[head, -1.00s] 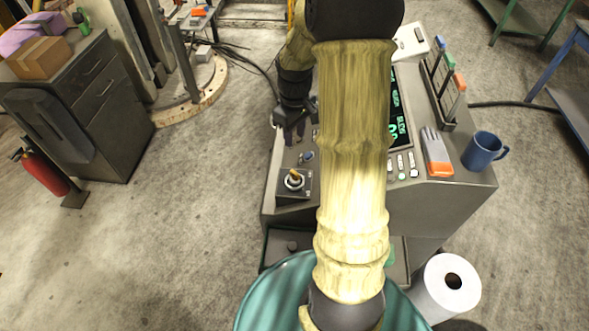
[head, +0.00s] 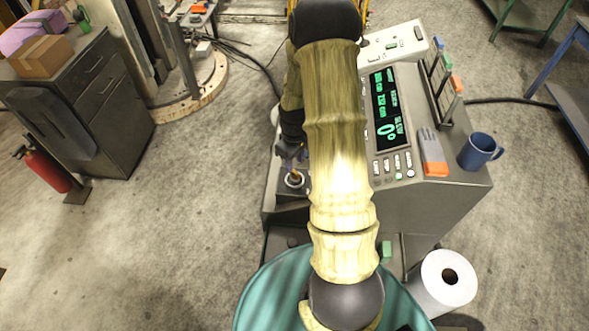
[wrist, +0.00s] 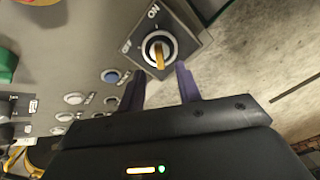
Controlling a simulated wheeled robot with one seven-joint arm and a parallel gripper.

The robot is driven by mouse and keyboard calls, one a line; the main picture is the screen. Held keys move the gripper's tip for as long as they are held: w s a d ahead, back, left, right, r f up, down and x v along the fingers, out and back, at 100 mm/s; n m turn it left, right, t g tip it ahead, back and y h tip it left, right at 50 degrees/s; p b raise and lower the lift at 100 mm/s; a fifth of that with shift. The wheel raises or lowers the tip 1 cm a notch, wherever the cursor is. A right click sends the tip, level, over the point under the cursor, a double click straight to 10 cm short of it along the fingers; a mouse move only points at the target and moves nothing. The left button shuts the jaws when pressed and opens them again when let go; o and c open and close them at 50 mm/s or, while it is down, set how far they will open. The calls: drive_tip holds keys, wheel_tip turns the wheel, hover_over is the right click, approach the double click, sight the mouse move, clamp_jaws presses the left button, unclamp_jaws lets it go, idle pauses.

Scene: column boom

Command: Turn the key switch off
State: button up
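The key switch has a yellow-orange key in a round, pale-rimmed collar on a dark square plate. It sits near the console's front left in the head view (head: 294,180) and at top centre in the wrist view (wrist: 159,50). In the wrist view, ON is printed above the key and OFF to its left. The key's bar lies roughly in line with ON. My gripper (wrist: 161,82) is open and empty, its two dark fingers apart, with the tips just short of the key on either side. In the head view my arm partly hides the gripper and plate.
A green display (head: 387,110), an orange-and-grey object (head: 432,152) and a blue mug (head: 480,150) are on the console's right.

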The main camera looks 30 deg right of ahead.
sight(294, 172)
drive_tip(key=shift+f+p, duration=0.75)
drive_tip(key=shift+f, duration=2.25)
drive_tip(key=shift+c, duration=0.2)
